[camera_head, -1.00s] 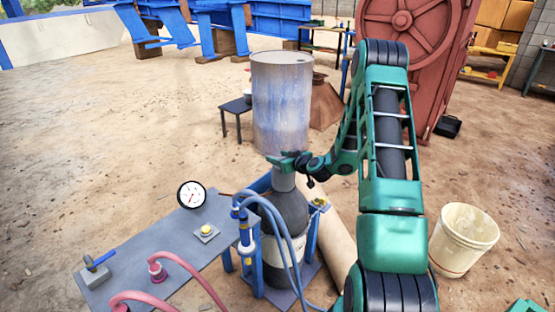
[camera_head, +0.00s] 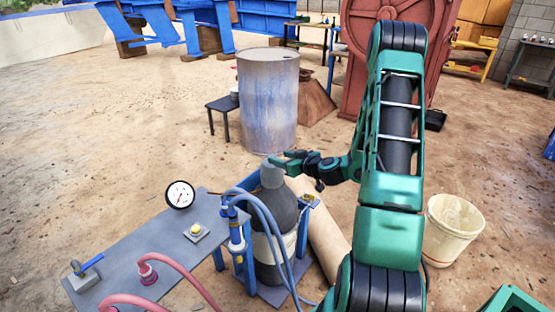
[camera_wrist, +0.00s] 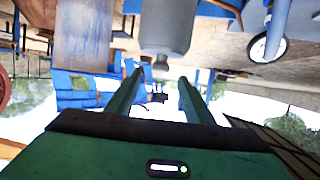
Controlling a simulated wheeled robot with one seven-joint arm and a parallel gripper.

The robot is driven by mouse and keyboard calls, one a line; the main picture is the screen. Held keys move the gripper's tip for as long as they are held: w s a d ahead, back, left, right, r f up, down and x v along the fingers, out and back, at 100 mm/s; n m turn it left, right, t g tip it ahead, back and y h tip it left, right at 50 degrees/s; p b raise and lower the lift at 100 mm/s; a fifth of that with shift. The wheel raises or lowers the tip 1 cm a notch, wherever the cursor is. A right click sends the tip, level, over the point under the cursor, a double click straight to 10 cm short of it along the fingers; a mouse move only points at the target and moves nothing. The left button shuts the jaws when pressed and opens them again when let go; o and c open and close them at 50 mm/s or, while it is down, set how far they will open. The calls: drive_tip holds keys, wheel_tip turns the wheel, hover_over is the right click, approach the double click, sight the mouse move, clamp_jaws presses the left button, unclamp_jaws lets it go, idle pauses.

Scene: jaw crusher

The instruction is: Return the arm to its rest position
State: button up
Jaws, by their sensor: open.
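My green and black arm reaches up the right side of the head view and bends down to the left. My gripper (camera_head: 284,160) is just above and to the right of the grey cap of a dark gas cylinder (camera_head: 277,215). The cylinder's light grey cap (camera_wrist: 168,25) lies beyond the fingertips there. A gap seems to show between fingers and cap, but I cannot tell its size.
A blue frame and hoses (camera_head: 237,232) stand beside the cylinder. A metal drum (camera_head: 268,105) stands behind the gripper. A white bucket (camera_head: 453,230) is right of the arm. Open ground lies at left.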

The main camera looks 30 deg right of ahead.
idle(0.5)
drive_tip(key=s+a+r+n+g+y, duration=0.2)
drive_tip(key=s+a+r+n+g, duration=0.1)
drive_tip(key=s+a+g, duration=0.45)
drive_tip(key=s+r+m+g+h, duration=0.1)
drive_tip(key=s+r+m+g, duration=0.1)
drive_tip(key=s, duration=0.9)
drive_tip(key=s+a+r+m+g, duration=0.1)
drive_tip(key=s+r+m, duration=0.3)
drive_tip(key=s, duration=0.6)
drive_tip(key=s+r+m+g+h, duration=0.1)
drive_tip(key=s+r+m+g, duration=0.2)
drive_tip(key=s, duration=0.8)
wheel_tip(320, 180, up, 2)
drive_tip(key=shift+s+a+r+m+h, duration=0.15)
drive_tip(key=shift+s+m+h, duration=0.15)
drive_tip(key=shift+m, duration=0.3)
drive_tip(key=shift+g, duration=0.25)
